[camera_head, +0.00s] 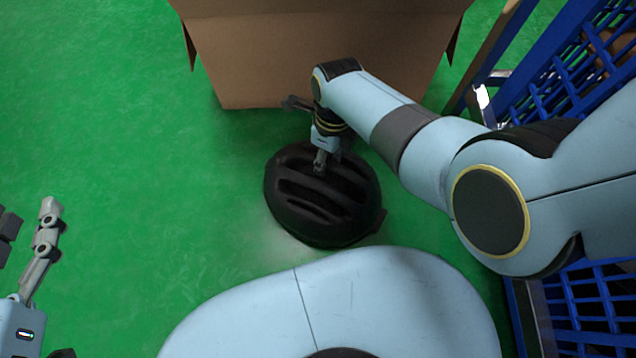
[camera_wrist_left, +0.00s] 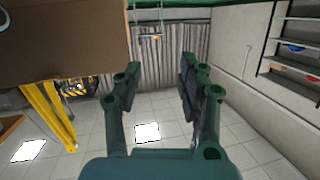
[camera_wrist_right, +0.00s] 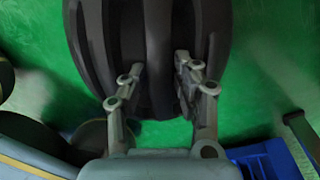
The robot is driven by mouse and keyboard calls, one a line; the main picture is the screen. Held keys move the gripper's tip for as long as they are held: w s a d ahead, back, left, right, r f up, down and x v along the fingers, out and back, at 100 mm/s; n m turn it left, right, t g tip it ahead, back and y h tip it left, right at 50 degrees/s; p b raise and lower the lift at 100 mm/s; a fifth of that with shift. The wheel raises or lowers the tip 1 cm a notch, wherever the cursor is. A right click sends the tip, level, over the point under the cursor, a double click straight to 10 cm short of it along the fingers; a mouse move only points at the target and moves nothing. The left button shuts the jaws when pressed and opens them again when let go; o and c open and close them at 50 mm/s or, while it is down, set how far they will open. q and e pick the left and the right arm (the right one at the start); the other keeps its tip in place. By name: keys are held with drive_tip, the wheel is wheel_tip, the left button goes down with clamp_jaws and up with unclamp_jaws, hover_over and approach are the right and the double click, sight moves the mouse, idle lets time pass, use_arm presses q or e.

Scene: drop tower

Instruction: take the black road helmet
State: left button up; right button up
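The black road helmet (camera_head: 322,205) lies on the green floor, its ribbed, vented shell facing up. It also fills the upper part of the right wrist view (camera_wrist_right: 158,40). My right gripper (camera_head: 321,165) is over the far side of the helmet, pointing down at it. In the right wrist view the right gripper's fingers (camera_wrist_right: 160,80) are apart, one on each side of the helmet's middle rib. I cannot tell whether they touch it. My left gripper (camera_head: 25,235) is at the left edge, away from the helmet; its fingers are open and empty in the left wrist view (camera_wrist_left: 160,90).
A large cardboard box (camera_head: 320,50) stands just beyond the helmet. A blue lattice crate (camera_head: 570,75) is at the right, beside my right arm. The green floor (camera_head: 130,130) to the left is clear. The left wrist view shows a wall shelf (camera_wrist_left: 295,50).

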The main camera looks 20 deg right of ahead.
drive_tip(key=shift+f, duration=0.4)
use_arm(q)
drive_tip(key=shift+t, duration=0.8)
drive_tip(key=w+r, duration=0.2)
drive_tip(key=r, duration=0.1)
drive_tip(key=shift+w+d+r, duration=0.15)
drive_tip(key=shift+d+r, duration=0.05)
drive_tip(key=shift+r, duration=0.1)
use_arm(e)
clamp_jaws()
